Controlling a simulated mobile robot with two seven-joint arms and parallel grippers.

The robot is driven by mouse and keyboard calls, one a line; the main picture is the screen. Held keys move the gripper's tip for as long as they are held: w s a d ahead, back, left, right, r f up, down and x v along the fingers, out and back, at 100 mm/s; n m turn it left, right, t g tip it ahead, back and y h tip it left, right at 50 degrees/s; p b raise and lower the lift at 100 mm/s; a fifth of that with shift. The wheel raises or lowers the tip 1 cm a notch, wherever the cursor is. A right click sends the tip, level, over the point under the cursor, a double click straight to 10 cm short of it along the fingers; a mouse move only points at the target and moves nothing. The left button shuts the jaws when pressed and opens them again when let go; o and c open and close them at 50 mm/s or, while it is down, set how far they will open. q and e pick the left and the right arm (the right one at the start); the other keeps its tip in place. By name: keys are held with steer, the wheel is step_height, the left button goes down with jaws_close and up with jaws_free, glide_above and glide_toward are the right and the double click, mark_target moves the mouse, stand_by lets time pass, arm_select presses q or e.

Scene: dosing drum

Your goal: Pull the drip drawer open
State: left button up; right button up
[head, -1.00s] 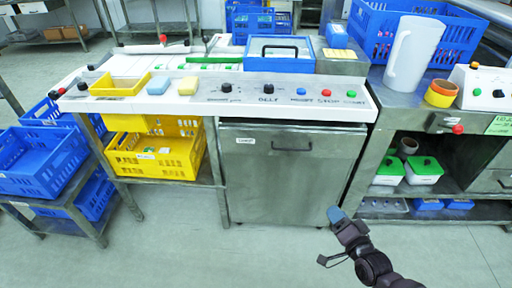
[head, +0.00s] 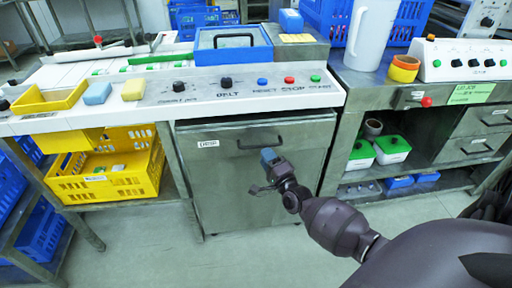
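A wide steel front (head: 225,185) sits under the control panel, with a dark bar handle (head: 258,144) near its top and a small white label (head: 208,143) that is too small to read surely. It looks shut. Two smaller drawers (head: 494,118) with handles are at the far right; I cannot tell which drawer is the drip drawer. My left gripper is not in view.
The control panel (head: 200,92) with knobs and coloured buttons overhangs the steel front. A yellow crate (head: 108,178) is on the left shelf. Green-lidded tubs (head: 392,146) are on the right shelf. A red knob (head: 426,102) juts out above them. The floor in front is clear.

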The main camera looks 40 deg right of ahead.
mark_target(258, 146)
steer(key=shift+b+x, duration=0.3)
steer(key=shift+x, duration=2.45)
jaws_close()
